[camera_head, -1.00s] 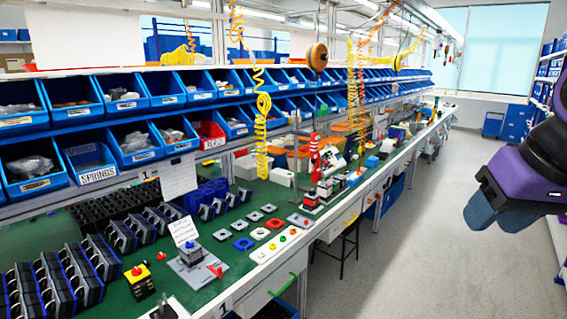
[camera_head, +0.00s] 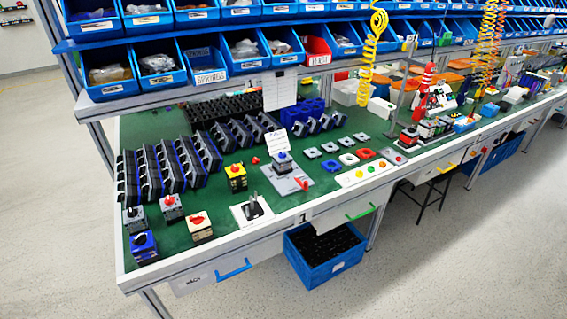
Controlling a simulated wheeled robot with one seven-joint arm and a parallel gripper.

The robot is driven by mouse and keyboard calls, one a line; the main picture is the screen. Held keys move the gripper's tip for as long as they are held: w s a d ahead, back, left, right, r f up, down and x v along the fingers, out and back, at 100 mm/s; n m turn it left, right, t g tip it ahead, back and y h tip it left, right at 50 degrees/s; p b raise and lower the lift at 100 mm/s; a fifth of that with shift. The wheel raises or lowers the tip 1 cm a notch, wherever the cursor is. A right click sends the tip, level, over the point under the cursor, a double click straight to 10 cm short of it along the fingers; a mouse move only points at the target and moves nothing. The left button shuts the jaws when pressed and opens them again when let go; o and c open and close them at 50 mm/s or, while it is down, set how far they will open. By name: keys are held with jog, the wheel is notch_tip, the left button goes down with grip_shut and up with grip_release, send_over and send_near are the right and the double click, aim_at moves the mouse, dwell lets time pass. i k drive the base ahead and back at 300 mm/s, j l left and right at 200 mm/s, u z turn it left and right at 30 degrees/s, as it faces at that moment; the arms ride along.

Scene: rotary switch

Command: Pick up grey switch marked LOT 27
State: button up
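Several small rotary switches stand on the near left end of the green bench. Grey-bodied ones are a switch at the far left (camera_head: 135,222), a red-topped switch beside it (camera_head: 172,210), and a blue-topped switch (camera_head: 283,165) on a grey plate in front of a white card. No LOT 27 marking is readable at this size, so I cannot tell which grey switch bears it. My gripper is not in view now.
The green bench (camera_head: 330,188) also holds a yellow switch (camera_head: 236,178), a blue switch (camera_head: 144,246), a cream switch (camera_head: 199,227) and rows of dark racks (camera_head: 165,165). Bin shelves (camera_head: 150,78) overhang the back. A blue crate (camera_head: 322,262) sits below. The front floor is clear.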

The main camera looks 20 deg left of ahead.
aim_at(282, 167)
jog(key=i+u, duration=0.1)
jog(key=u, duration=0.4)
jog(key=i+u, duration=0.1)
jog(key=u, duration=0.4)
jog(key=l+u, duration=0.1)
jog(key=u, duration=0.4)
jog(key=i+l+u, duration=0.1)
jog(key=u, duration=0.4)
jog(key=i+l+u, duration=0.25)
jog(key=l, duration=0.15)
jog(key=l+u, duration=0.2)
jog(key=l, duration=0.2)
jog(key=i+l+u, duration=0.1)
jog(key=l+u, duration=0.15)
jog(key=l, duration=0.5)
jog(key=i+l, duration=0.1)
jog(key=l, duration=0.25)
